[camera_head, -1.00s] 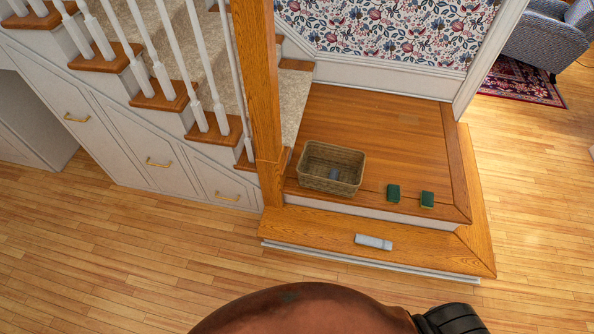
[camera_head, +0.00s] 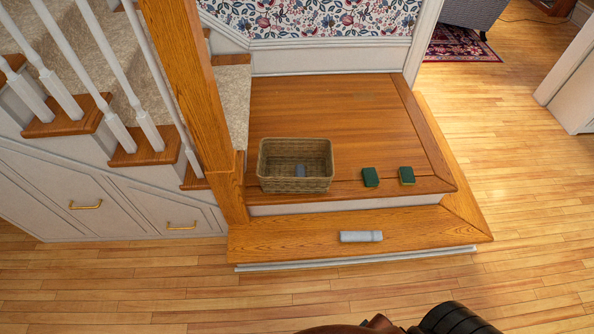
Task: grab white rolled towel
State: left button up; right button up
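A white-grey rolled towel (camera_head: 361,236) lies on the lower wooden step (camera_head: 290,238), lengthwise along it. Neither gripper's fingers show. A dark, ribbed part of my own body is at the bottom edge of the picture, well short of the step. Nothing touches the towel.
A wicker basket (camera_head: 296,182) with a small grey-blue item (camera_head: 300,170) inside stands on the upper landing (camera_head: 330,110). Two green sponges (camera_head: 370,177) (camera_head: 407,175) lie right of it. A wooden post (camera_head: 195,90) rises at left. The floor (camera_head: 200,285) in front is clear.

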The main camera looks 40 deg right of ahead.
aim_at(344, 236)
jog(key=z, duration=1.3)
jog(key=k, duration=1.1)
jog(key=u, duration=1.45)
jog(key=i, duration=0.75)
jog(key=z, duration=0.6)
jog(key=i, duration=0.7)
jog(key=z, duration=0.75)
